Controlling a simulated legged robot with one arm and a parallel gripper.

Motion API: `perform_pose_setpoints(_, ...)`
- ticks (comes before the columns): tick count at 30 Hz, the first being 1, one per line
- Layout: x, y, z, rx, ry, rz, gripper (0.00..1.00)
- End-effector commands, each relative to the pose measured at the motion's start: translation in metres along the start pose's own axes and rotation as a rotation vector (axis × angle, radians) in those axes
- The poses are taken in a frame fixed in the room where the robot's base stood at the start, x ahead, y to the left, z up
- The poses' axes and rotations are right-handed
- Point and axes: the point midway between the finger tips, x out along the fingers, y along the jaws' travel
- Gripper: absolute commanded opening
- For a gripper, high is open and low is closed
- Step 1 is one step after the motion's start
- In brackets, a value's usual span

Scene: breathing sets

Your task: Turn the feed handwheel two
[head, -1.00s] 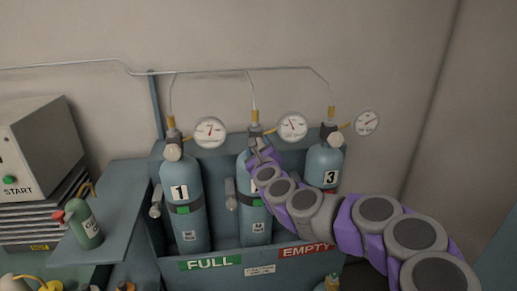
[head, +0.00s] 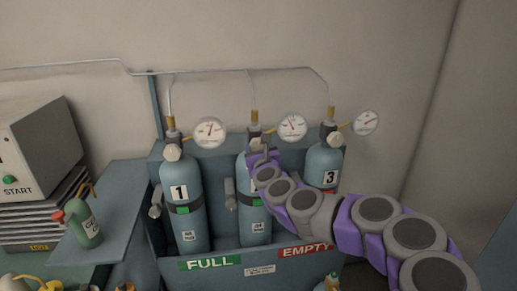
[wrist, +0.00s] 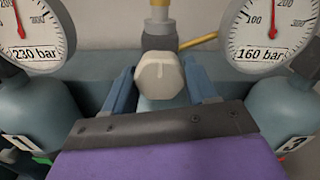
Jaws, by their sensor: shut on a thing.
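The feed handwheel of cylinder two is a pale, faceted knob (wrist: 161,77) in the middle of the wrist view. It sits between the two blue-grey fingers of my gripper (wrist: 160,92), which are shut on it. The middle cylinder (head: 255,222) stands in the rack, with its number label mostly hidden behind my arm. In the head view my gripper (head: 263,156) is at the valve below the brass fitting (head: 254,117), and the handwheel is largely hidden there.
Cylinder 1 (head: 185,218) and cylinder 3 (head: 322,165) stand on either side, each with its own handwheel. Round gauges (head: 209,132) sit beside the valves; the wrist view shows 230 bar at left and 160 bar at right. FULL (head: 210,263) and EMPTY (head: 305,251) signs mark the rack front.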

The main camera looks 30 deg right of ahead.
Motion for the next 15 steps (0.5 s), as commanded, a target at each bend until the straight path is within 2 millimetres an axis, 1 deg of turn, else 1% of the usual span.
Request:
perform_pose_setpoints(1, 0.0003, 0.003, -0.0064, 0.009, 0.013, 0.006, 0.26)
perform_pose_setpoints(6, 0.0003, 0.003, -0.0063, 0.008, 0.012, 0.006, 0.26)
perform_pose_setpoints(7, 0.0003, 0.003, -0.0063, 0.008, 0.012, 0.006, 0.58)
perform_pose_setpoints(12, 0.0002, 0.0022, -0.0045, 0.005, 0.009, 0.005, 0.74)
perform_pose_setpoints(14, 0.0, 0.0018, -0.0036, 0.005, 0.007, 0.004, 0.8)
perform_pose_setpoints(15, -0.0003, 0.0015, -0.003, 0.004, 0.006, 0.003, 0.81)
